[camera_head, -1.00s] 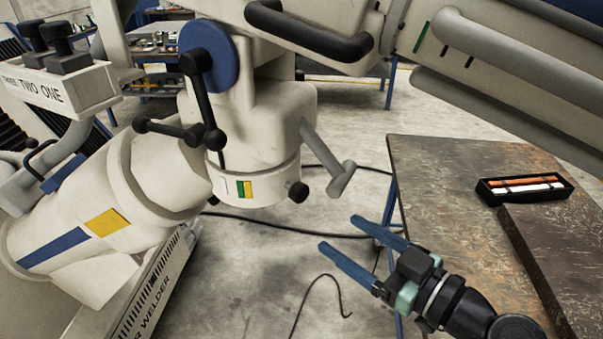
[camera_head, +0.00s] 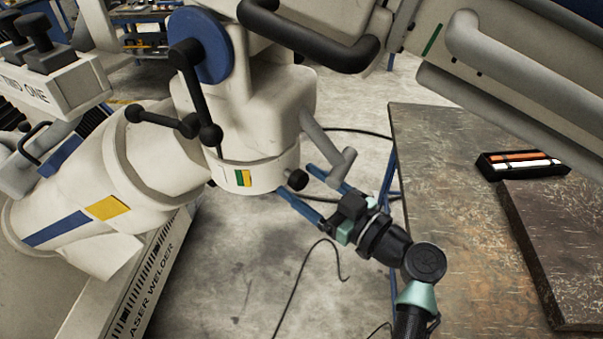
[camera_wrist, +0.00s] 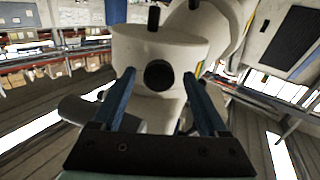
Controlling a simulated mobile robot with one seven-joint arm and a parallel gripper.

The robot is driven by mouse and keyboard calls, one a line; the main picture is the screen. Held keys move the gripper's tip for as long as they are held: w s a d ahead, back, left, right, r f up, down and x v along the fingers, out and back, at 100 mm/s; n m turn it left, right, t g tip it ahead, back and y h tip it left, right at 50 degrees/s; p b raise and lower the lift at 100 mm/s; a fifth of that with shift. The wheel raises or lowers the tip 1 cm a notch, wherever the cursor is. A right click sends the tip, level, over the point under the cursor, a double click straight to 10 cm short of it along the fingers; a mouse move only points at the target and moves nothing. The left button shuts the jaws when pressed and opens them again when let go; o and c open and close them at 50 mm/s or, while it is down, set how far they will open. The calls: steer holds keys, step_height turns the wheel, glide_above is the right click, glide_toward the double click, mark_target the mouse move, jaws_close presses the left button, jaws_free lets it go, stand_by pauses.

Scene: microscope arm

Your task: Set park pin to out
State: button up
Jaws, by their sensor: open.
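A short black round knob (camera_head: 297,180) sticks out from the lower rim of the white cylindrical housing (camera_head: 270,178); it looks like the park pin, though I see no label. In the wrist view the knob (camera_wrist: 158,75) faces me end-on. My gripper (camera_head: 296,179) has two blue fingers, open and empty, pointing at the housing. In the wrist view my gripper (camera_wrist: 159,77) has its fingertips on either side of the knob, with gaps between. How deep the knob sits between them I cannot tell.
A grey T-handle (camera_head: 340,165) hangs just above my fingers. Black ball-ended levers (camera_head: 185,125) and a blue disc (camera_head: 200,45) are on the housing's left. A worn bench (camera_head: 440,200) with a black tray (camera_head: 490,170) stands at right. Floor below is open, with cables.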

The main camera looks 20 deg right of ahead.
steer(key=shift+w+a+f, duration=0.1)
steer(key=shift+w+a, duration=0.15)
steer(key=shift+w, duration=0.25)
jaws_close()
stand_by(1.2)
